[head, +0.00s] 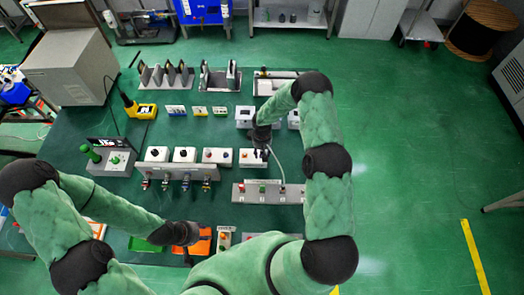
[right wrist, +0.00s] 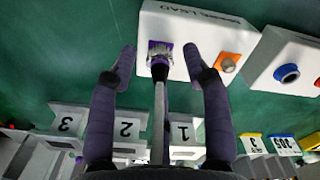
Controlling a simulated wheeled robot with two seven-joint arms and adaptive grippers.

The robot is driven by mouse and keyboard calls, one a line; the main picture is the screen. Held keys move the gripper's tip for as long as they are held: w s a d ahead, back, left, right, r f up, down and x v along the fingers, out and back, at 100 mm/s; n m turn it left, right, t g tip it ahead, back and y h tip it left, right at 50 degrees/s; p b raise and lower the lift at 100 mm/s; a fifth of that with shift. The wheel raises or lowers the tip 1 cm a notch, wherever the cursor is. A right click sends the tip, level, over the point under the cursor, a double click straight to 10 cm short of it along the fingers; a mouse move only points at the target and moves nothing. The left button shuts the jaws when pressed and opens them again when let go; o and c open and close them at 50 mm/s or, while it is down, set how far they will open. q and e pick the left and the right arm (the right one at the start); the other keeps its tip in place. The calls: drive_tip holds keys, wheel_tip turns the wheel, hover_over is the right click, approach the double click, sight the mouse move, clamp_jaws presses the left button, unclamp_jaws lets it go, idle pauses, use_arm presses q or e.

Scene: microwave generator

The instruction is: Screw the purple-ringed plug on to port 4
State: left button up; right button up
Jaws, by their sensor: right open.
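In the right wrist view a metallic plug with purple around it (right wrist: 160,52) sits at a white box (right wrist: 190,40), and a grey cable (right wrist: 159,115) runs from it towards the camera. I cannot tell whether it is screwed in. My right gripper (right wrist: 160,62) is open, its fingers on either side of the plug and apart from it. In the head view this gripper (head: 262,146) is over the white box, and the cable (head: 278,168) curves down to a grey panel (head: 242,194). I cannot make out port 4.
An orange-ringed port (right wrist: 228,62) is on the same box, and a blue-ringed one (right wrist: 287,73) on its neighbour. Holders numbered 1 to 3 (right wrist: 126,128) lie below. A rack with several connectors (head: 180,172) stands left of my right gripper. The orange tray (head: 203,246) is near the front.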

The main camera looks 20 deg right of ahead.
drive_tip(key=shift+f, duration=0.1)
clamp_jaws()
idle(0.3)
